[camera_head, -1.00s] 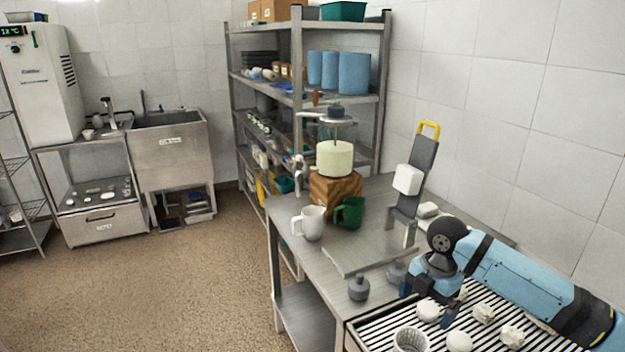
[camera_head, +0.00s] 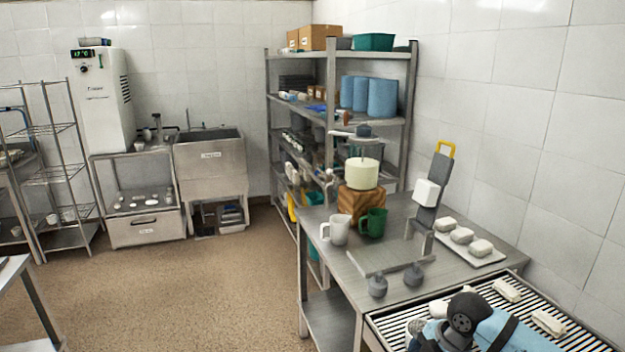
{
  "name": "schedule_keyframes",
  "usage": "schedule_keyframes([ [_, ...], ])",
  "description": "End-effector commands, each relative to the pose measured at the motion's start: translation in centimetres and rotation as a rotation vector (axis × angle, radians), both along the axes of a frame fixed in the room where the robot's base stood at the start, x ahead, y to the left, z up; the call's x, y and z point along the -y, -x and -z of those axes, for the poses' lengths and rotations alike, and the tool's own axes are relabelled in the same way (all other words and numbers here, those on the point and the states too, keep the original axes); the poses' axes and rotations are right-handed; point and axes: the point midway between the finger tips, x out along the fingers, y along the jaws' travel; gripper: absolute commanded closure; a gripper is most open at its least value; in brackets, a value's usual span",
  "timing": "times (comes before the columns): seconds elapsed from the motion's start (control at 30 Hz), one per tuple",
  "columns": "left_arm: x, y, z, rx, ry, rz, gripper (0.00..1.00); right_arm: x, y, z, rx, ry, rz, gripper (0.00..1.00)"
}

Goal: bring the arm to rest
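My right arm's blue and black wrist (camera_head: 466,318) shows at the bottom right, over the slatted rack. The arm comes in from the right along the bottom edge. The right gripper's fingers are mostly hidden or cut off by the bottom edge, so I cannot tell whether they are open or what is between them. My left arm and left gripper are out of view.
A shelf unit (camera_head: 329,130) stands behind. Brown floor (camera_head: 190,295) is open at left.

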Motion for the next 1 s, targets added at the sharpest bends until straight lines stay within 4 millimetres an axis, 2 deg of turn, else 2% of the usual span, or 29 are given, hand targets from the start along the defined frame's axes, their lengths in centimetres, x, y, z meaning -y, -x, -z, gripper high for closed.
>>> schedule_keyframes([
  [0.03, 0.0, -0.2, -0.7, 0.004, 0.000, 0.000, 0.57, -1.2, 0.8, 1.0, 0.008, -0.036, 0.044, 0.00],
  [0.3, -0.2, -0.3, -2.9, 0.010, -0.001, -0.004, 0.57, -6.8, 5.1, 6.2, 0.090, -0.284, 0.427, 0.00],
  [0.5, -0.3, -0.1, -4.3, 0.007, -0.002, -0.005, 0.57, -8.6, 9.7, 8.6, 0.133, -0.485, 0.768, 0.00],
  [0.67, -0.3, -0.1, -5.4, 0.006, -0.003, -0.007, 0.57, -8.2, 14.2, 9.7, 0.168, -0.629, 1.044, 0.00],
  [0.8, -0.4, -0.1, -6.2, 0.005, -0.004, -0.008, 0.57, -6.8, 18.5, 10.1, 0.207, -0.729, 1.253, 0.00],
  [1.0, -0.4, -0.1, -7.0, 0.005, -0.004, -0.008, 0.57, -4.9, 23.0, 10.0, 0.255, -0.812, 1.425, 0.00],
])
